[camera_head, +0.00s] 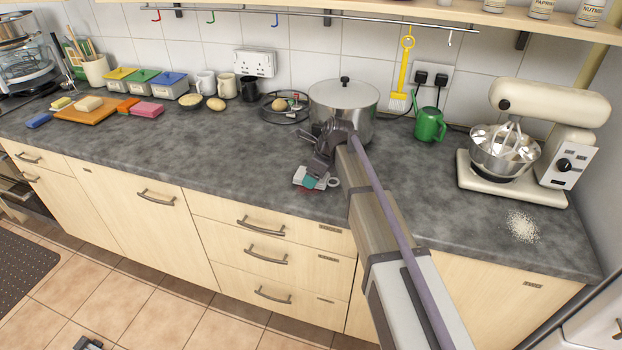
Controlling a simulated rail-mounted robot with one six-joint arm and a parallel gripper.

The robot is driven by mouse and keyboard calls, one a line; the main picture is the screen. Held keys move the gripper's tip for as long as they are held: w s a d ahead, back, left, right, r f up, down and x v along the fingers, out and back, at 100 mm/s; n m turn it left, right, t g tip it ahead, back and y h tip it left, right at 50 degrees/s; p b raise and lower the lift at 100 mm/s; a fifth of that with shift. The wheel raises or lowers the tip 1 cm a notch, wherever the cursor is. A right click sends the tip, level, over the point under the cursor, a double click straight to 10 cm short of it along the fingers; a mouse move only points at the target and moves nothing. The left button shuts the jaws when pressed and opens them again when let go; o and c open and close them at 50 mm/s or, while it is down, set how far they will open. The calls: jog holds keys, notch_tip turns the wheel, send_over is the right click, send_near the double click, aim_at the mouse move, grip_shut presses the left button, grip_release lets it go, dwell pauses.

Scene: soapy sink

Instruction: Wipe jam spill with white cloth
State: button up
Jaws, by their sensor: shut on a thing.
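My gripper (315,177) reaches down to the grey worktop (230,160), in front of the large steel pot. It is shut on a white cloth (299,175), which shows as a small bunched white patch at the fingers, close to the worktop. Small teal and red patches show at the fingers and cloth, too small to tell apart clearly. No jam spill can be made out for certain; the gripper and cloth cover part of the worktop there.
The lidded pot (343,107) stands just behind my gripper. A green watering can (429,124) and a stand mixer (545,110) are to the right. White grains (522,226) lie near the front right edge.

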aim_at(302, 193)
jog(key=shift+w+d, duration=0.3)
jog(key=shift+w, duration=0.6)
jog(key=shift+w+d, duration=0.35)
jog(key=shift+w, duration=0.6)
jog(key=shift+w+d, duration=0.3)
jog(key=shift+w, duration=0.6)
jog(key=shift+r, duration=0.1)
jog(key=shift+s+a+f, duration=0.1)
jog(key=shift+s+a, duration=0.1)
jog(key=shift+s, duration=0.55)
jog(key=shift+s+a+f, duration=0.1)
jog(key=shift+s+a, duration=0.1)
jog(key=shift+s, duration=0.55)
jog(key=shift+s+a, duration=0.2)
jog(key=shift+s, duration=0.55)
jog(key=shift+s+a, duration=0.4)
jog(key=shift+s, duration=0.45)
jog(key=shift+s+a, duration=0.4)
jog(key=shift+s, duration=0.45)
jog(key=shift+s+a+r, duration=0.1)
jog(key=shift+s+a, duration=0.2)
jog(key=shift+s, duration=0.6)
jog(key=shift+s+a+r, duration=0.1)
jog(key=shift+s+a, duration=0.2)
jog(key=shift+s, duration=0.6)
notch_tip(302, 193, up, 6)
jog(key=p, duration=0.6)
